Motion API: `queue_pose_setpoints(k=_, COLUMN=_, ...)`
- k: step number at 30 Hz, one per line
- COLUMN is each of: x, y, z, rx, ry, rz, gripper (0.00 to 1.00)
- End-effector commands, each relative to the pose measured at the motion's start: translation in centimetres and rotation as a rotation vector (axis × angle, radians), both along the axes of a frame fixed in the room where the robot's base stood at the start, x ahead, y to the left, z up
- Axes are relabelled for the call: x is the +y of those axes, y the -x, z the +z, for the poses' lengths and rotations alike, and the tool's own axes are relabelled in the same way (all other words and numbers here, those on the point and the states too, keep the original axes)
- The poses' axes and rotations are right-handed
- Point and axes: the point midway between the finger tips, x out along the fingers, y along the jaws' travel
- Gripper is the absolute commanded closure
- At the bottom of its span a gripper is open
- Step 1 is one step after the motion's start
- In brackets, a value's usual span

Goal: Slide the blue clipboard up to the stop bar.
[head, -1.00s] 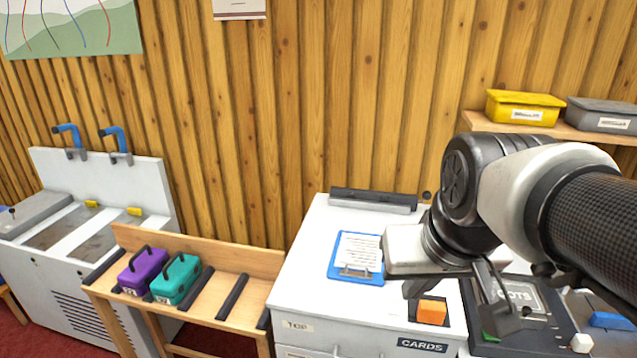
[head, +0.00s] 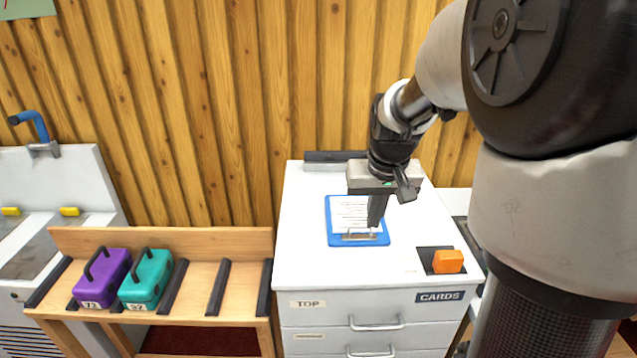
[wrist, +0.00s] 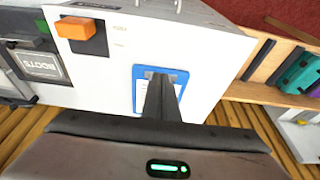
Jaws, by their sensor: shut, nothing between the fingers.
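The blue clipboard (head: 330,228) lies flat on the white cabinet top, with a white sheet and a metal clip at its near end. The stop bar (head: 330,156) is a dark bar along the cabinet's back edge. A strip of bare white top separates it from the clipboard's far edge. My gripper (head: 375,224) is shut and empty, pointing down over the clipboard's right part near the clip. In the wrist view its fingers (wrist: 160,88) hide part of the clipboard (wrist: 181,77). I cannot tell whether the fingertips touch it.
An orange block (head: 448,262) sits on a dark patch at the cabinet's front right. A wooden rack (head: 200,240) to the left holds a purple case (head: 101,280) and a teal case (head: 147,282). The cabinet top (head: 305,260) left of the clipboard is clear.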

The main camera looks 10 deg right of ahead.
Motion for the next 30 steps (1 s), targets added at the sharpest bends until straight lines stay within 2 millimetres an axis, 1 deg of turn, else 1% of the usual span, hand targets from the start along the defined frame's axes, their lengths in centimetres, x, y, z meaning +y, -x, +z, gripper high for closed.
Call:
queue_pose_setpoints(k=5, x=-0.1, y=-0.5, z=-2.5, rx=0.006, ry=-0.001, rz=0.000, gripper=1.00)
queue_pose_setpoints(k=15, x=-0.5, y=-2.5, z=-9.4, rx=0.006, ry=-0.001, rz=0.000, gripper=1.00)
queue_pose_setpoints(k=16, x=-0.6, y=-2.9, z=-9.6, rx=0.003, ry=-0.001, rz=0.000, gripper=1.00)
queue_pose_setpoints(k=18, x=-0.8, y=-4.3, z=-9.2, rx=0.000, ry=0.000, rz=0.000, gripper=1.00)
queue_pose_setpoints(k=21, x=-1.1, y=-5.5, z=-9.2, rx=0.000, ry=0.000, rz=0.000, gripper=1.00)
queue_pose_setpoints(k=25, x=-1.2, y=-6.3, z=-9.2, rx=0.001, ry=0.000, rz=0.000, gripper=1.00)
queue_pose_setpoints(k=30, x=-1.3, y=-6.6, z=-9.2, rx=0.001, ry=0.000, rz=0.000, gripper=1.00)
